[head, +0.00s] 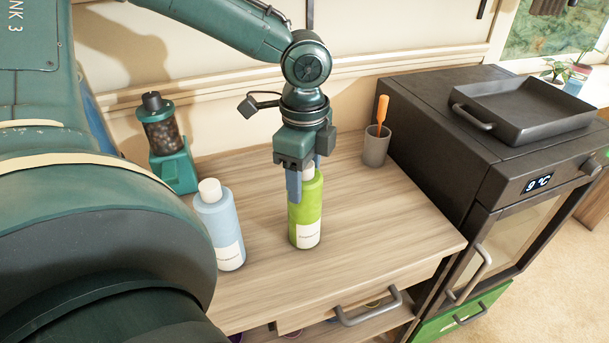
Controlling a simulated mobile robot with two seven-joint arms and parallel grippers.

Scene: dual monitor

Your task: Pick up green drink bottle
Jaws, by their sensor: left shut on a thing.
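The green drink bottle (307,215) stands upright on the wooden counter, with a pale label low on its front. My left gripper (304,178) comes down from above and is shut on the bottle's upper part, one finger on each side. The fingers partly hide the bottle's cap and neck. I cannot clearly tell whether the bottle's base touches the counter. My right gripper is not in view.
A light blue bottle (219,226) with a white cap stands left of the green one. A green grinder (168,145) is at the back left. A grey cup (375,147) with an orange-handled tool stands at the back right, beside a dark oven (437,150) bearing a tray (525,108).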

